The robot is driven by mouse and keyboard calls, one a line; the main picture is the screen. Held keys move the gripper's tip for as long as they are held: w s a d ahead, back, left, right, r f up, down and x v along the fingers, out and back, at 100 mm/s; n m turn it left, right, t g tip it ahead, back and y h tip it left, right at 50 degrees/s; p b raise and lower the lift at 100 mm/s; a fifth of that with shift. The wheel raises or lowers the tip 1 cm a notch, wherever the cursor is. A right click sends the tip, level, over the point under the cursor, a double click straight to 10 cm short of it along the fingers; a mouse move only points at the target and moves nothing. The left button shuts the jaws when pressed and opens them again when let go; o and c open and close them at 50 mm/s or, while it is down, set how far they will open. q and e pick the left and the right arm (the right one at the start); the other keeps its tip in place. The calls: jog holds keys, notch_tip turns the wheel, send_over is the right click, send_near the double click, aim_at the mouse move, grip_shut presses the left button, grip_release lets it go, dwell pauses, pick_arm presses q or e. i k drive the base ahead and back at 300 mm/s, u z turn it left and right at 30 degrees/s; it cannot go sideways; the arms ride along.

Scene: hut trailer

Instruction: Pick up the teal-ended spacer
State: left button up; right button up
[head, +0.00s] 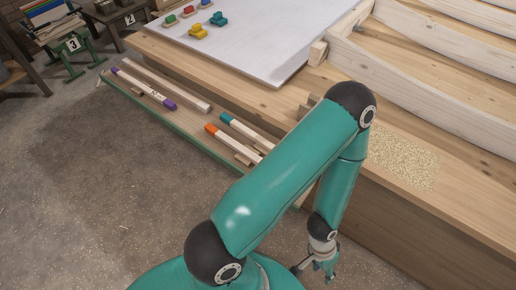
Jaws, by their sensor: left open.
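The teal-ended spacer (243,131) is a pale wooden bar with a teal end at its upper left. It lies on the low green-edged shelf along the front of the bench, and my left arm hides its lower right end. An orange-ended spacer (227,138) lies beside it, nearer the shelf's outer edge. My left gripper (318,268) points down at the bottom of the view, below and to the right of the spacer. It is open and apart from it, with nothing seen between its fingers. My right gripper is out of view.
A purple-ended bar (145,89) and a plain bar (165,86) lie farther left on the shelf (160,124). The wooden bench (215,75) holds a white sheet (255,45) with small coloured pieces, curved timbers and sawdust (403,158). Grey floor (100,180) lies open at left.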

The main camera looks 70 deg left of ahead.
aim_at(263, 144)
jog(key=u, duration=3.75)
jog(key=k, duration=0.1)
jog(key=z, duration=2.1)
jog(key=i, duration=0.3)
jog(key=u, duration=0.3)
jog(key=k, duration=0.75)
jog(key=u, duration=0.2)
jog(key=i, duration=0.75)
jog(key=z, duration=0.1)
